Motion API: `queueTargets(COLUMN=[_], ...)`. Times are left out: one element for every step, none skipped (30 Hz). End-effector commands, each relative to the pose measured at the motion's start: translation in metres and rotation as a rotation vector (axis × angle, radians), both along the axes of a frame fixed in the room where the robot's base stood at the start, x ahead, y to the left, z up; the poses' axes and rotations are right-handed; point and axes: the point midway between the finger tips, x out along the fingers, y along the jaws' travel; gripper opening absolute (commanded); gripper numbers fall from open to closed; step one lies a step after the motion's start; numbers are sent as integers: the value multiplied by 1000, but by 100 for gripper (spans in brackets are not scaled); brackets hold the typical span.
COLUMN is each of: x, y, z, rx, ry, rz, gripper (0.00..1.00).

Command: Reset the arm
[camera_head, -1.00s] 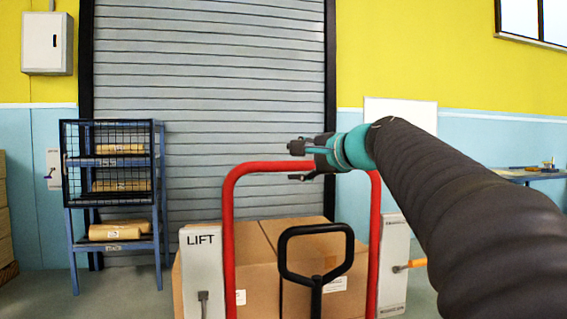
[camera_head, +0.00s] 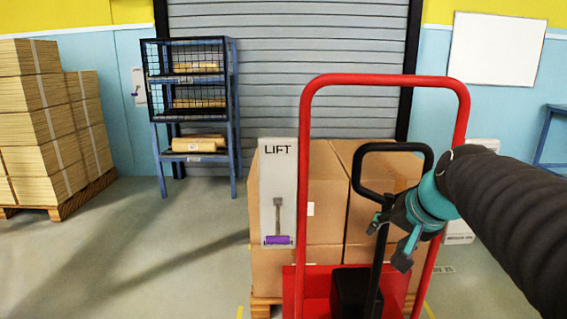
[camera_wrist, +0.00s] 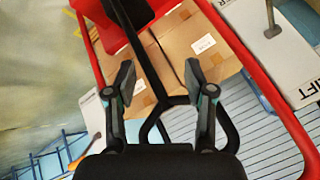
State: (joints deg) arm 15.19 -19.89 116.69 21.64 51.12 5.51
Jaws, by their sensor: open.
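My gripper (camera_head: 390,243) is in the head view at the right, at the end of my dark sleeved arm. It appears in front of the black looped handle (camera_head: 361,172) of the red-framed cart (camera_head: 303,130). In the wrist view my gripper (camera_wrist: 163,85) has its two fingers apart with nothing held between them. The black handle (camera_wrist: 150,125) and its post show between and beyond the fingers. I cannot tell whether a finger touches the handle.
Cardboard boxes (camera_head: 328,215) stand behind the cart. A blue rack (camera_head: 235,130) with wrapped rolls and a stacked pallet (camera_head: 68,208) stand farther left. The left floor is clear.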

Motion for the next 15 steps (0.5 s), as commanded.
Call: queueTargets(x=[-26,-41,-61,-76,-90,-108,-120,-131,-143,-151,-157,-163,-166,-167,-168], y=[6,9,11,13,15,17,18,20,22,24,26,30,33,35,37], z=[-23,-36,-53,-65,-77,-91,-100,-108,-116,-121,-124,-126,-127,-125,-121], rx=[-71,-113,-170,-211,-251,-295,-324,-348,-374,-387,-398,-405,-406,-408,-412], ry=[41,64,93,114,132,154,165,173,179,180,177,169,159,148,131], rz=[56,90,136,169,203,242,268,290,314,330,344,358,368,374,382], gripper=[54,54,54,54,54,54,54,54,54,54,54,54,54,54,54])
